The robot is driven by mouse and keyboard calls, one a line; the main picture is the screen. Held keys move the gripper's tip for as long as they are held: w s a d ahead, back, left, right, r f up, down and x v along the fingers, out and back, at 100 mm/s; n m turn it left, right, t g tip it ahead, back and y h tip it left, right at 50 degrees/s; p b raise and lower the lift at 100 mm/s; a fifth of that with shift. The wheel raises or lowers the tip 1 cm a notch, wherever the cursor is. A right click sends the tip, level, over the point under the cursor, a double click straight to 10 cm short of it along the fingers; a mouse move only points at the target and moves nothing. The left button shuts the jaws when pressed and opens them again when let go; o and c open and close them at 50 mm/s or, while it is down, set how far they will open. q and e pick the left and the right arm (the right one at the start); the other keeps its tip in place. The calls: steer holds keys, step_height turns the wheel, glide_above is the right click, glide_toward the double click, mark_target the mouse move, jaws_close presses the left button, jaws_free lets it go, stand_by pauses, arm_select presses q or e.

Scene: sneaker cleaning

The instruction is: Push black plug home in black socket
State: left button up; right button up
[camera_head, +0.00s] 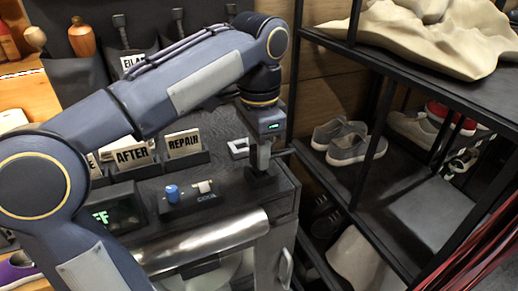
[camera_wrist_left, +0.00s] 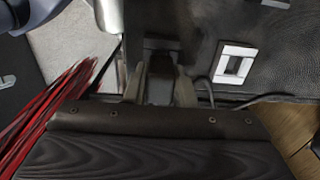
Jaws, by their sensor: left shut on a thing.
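My left gripper (camera_head: 263,168) is at the right end of the dark bench, pointing down, its fingers close to the bench surface. In the left wrist view its two fingers (camera_wrist_left: 159,88) are shut on a dark piece, the black plug (camera_wrist_left: 160,82), between them. A dark block, which looks like the black socket (camera_wrist_left: 160,46), lies right at the plug's far end. The fingers hide the contact, so I cannot tell how deep the plug sits. My right gripper is not in view.
A white rectangular frame (camera_wrist_left: 236,65) lies beside the gripper on the bench, with a grey cable near it. A control panel with a blue knob (camera_head: 172,193) is to the left. A black shelf with grey sneakers (camera_head: 350,142) stands to the right.

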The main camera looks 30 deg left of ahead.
arm_select(q)
steer(key=shift+f+b, duration=0.7)
steer(key=shift+f, duration=0.45)
steer(key=o, duration=1)
steer(key=shift+r, duration=0.15)
step_height(320, 180, up, 8)
steer(key=shift+f+p, duration=0.15)
steer(key=shift+p, duration=0.4)
